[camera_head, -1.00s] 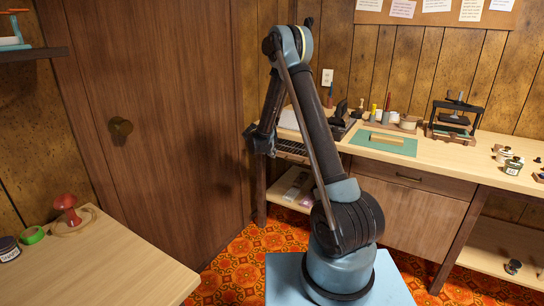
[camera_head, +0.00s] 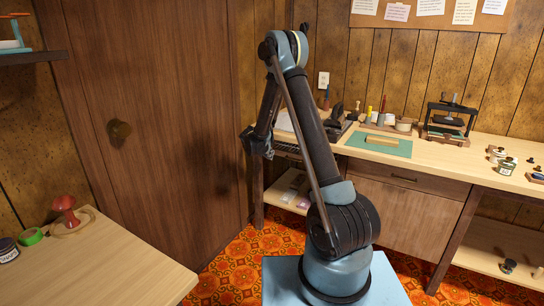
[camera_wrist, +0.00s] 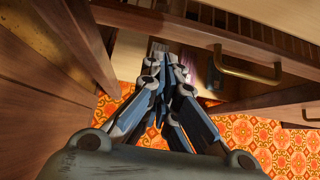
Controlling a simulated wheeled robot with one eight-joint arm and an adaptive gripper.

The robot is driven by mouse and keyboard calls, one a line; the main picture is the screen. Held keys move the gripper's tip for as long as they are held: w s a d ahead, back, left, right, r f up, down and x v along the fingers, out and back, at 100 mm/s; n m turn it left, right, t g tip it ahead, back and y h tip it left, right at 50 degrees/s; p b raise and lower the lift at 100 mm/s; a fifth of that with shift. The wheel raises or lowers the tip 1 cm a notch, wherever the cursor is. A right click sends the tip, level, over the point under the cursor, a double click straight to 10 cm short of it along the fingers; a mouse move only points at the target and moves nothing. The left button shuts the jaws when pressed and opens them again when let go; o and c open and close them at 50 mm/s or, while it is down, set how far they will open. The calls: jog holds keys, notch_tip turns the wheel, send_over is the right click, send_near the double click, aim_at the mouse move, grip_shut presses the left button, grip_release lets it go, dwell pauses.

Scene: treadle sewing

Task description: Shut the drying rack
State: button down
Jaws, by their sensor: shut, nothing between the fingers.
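The drying rack (camera_wrist: 206,33) is a dark wooden front board with slats behind it, in the upper part of the wrist view. A brass bar handle (camera_wrist: 247,68) is on its front. Some slats stand out past the board, so the rack appears at least partly open. In the head view, a bit of the rack (camera_head: 287,147) shows under the bench top, largely hidden by my arm. My gripper (camera_wrist: 168,62) is shut and empty, left of the handle and close below the board. I cannot tell whether it touches. It also shows in the head view (camera_head: 257,143).
A brown door (camera_head: 150,140) stands left of my arm. The workbench (camera_head: 470,160) holds a green mat (camera_head: 378,145), a small press (camera_head: 450,120) and bottles. A lower shelf (camera_head: 285,197) lies under the rack. A second table (camera_head: 95,265) is at the near left. Patterned floor lies between.

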jog(key=v, duration=0.9)
jog(key=s+d+r+m+g+y, duration=0.1)
jog(key=s+d+r+m, duration=0.35)
jog(key=s, duration=0.35)
jog(key=s+d+r+m+g, duration=0.1)
jog(key=s+d+r+m, duration=0.4)
jog(key=s, duration=0.3)
jog(key=s+d+r+m+g+y, duration=0.1)
jog(key=s+d+r+m+g, duration=0.15)
jog(key=s+d+m, duration=0.4)
jog(key=s+d+f+m+y, duration=0.1)
jog(key=s+f+m, duration=0.2)
jog(key=s, duration=1.2)
jog(key=s+d+f+m+g+y, duration=0.1)
jog(key=s+d+f+m+y, duration=0.1)
jog(key=s+m, duration=0.8)
jog(key=s+f, duration=0.1)
jog(key=s, duration=0.4)
jog(key=shift+f, duration=0.2)
jog(key=shift+s, duration=0.1)
